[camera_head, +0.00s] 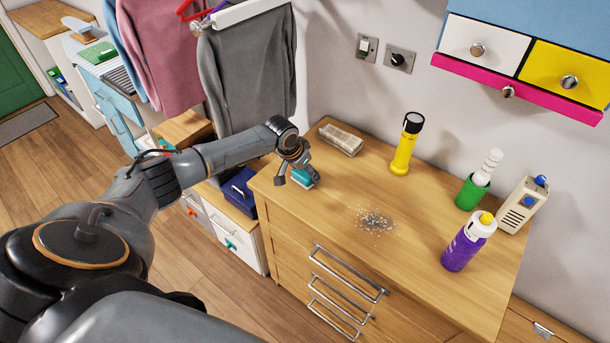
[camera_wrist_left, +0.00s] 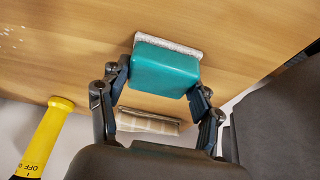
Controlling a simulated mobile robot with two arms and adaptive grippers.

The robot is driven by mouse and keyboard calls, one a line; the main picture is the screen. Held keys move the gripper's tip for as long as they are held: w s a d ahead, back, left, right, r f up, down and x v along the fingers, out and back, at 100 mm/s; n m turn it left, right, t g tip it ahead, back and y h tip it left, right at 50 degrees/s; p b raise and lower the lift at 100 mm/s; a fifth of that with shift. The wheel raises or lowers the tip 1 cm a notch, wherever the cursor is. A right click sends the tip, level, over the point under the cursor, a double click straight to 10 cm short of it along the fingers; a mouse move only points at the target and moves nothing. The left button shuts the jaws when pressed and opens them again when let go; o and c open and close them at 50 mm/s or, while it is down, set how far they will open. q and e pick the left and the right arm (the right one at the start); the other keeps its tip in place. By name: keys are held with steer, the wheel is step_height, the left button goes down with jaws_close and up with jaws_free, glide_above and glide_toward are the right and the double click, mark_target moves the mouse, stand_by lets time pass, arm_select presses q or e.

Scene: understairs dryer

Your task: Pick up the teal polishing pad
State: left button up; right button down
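The teal polishing pad (camera_head: 304,178) is at the left end of the wooden dresser top. In the left wrist view, the teal pad (camera_wrist_left: 165,70) shows a teal block with a whitish layer along one side. My left gripper (camera_head: 294,174) is over it, fingers pointing down. In the left wrist view, the left gripper's fingers (camera_wrist_left: 162,84) stand on either side of the block, very near its ends. The head view shows a small gap beside one finger, so the gripper looks open around the pad. The gripper hides part of the pad. My right gripper is not in view.
On the dresser top (camera_head: 430,265) are a greyish block (camera_head: 341,139), yellow flashlight (camera_head: 405,146), grey debris (camera_head: 375,221), green cup (camera_head: 470,192), purple bottle (camera_head: 467,243) and beige device (camera_head: 521,206). Hanging clothes (camera_head: 247,75) are behind my arm. A drawer unit (camera_head: 525,55) overhangs the right.

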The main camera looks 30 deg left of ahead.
mark_target(305, 172)
arm_select(q)
steer(key=shift+c, duration=0.7)
steer(key=shift+r, duration=0.1)
steer(key=shift+r+b, duration=0.3)
steer(key=shift+b, duration=0.05)
steer(key=shift+s+r+b, duration=0.2)
steer(key=shift+r+b, duration=0.25)
steer(key=shift+r, duration=0.8)
steer(key=s+d+r+b, duration=0.3)
steer(key=s+d+r, duration=0.2)
steer(key=s+r, duration=0.4)
steer(key=s, duration=0.3)
steer(key=shift+s+r, duration=0.3)
steer(key=shift+s, duration=0.1)
